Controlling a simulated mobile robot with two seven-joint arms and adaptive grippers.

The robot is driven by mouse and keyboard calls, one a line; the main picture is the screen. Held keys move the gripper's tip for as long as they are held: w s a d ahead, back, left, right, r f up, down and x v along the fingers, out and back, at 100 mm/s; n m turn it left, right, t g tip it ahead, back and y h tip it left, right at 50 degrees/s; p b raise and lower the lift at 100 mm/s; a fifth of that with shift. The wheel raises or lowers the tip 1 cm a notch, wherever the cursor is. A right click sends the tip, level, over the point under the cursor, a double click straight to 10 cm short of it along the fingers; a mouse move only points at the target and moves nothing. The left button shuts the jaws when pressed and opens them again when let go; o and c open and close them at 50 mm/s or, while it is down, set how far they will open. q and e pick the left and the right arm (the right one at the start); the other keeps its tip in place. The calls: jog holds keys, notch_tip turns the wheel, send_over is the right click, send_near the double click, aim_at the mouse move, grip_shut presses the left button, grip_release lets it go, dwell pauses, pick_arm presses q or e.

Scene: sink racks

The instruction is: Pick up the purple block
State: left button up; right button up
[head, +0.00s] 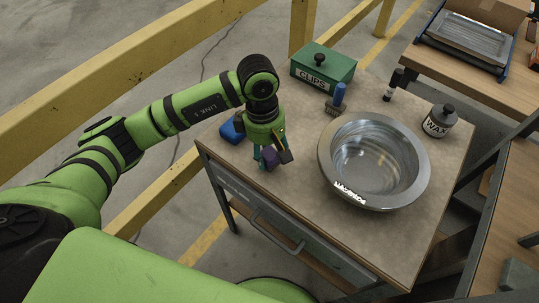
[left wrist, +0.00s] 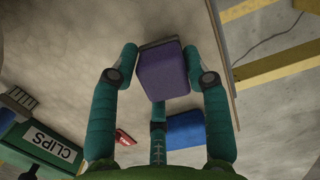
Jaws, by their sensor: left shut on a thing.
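The purple block (head: 271,158) is near the front left edge of the worktop, between the fingers of my left gripper (head: 272,155). In the left wrist view the purple block (left wrist: 164,74) sits between the teal fingertips, which press on its two sides. The left gripper is shut on it. One end of the block looks greyish in that view. I cannot tell whether the block touches the worktop or hangs just above it. The right gripper is in neither view.
A blue block (head: 233,130) lies behind my gripper at the worktop's left edge. A large metal bowl (head: 329,163) stands to the right.

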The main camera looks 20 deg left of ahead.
pick_arm(q)
jog(key=r, duration=0.1)
jog(key=r+b, duration=0.1)
jog(key=r, duration=0.1)
jog(key=shift+s+d, duration=0.2)
jog(key=shift+d, duration=0.2)
jog(key=s+d+r, duration=0.2)
jog(key=d, duration=0.1)
jog(key=s+d+r+b, duration=0.1)
jog(key=s+d+r, duration=0.3)
jog(key=d, duration=0.1)
jog(key=shift+s+d+r+b, duration=0.25)
jog(key=shift+d+b, duration=0.05)
jog(key=shift+b, duration=0.1)
jog(key=shift+c, duration=0.5)
jog(key=o, duration=0.4)
jog(key=shift+c, duration=0.9)
jog(key=m+y+p, duration=0.1)
jog(key=m+p, duration=0.1)
jog(key=m, duration=1.1)
send_over(273, 153)
jog(key=s+a, duration=0.4)
jog(key=a, duration=0.1)
jog(key=shift+w+a+f+m+g, duration=0.15)
jog(key=shift+a+f+m+g, duration=0.3)
jog(key=shift+a, duration=0.3)
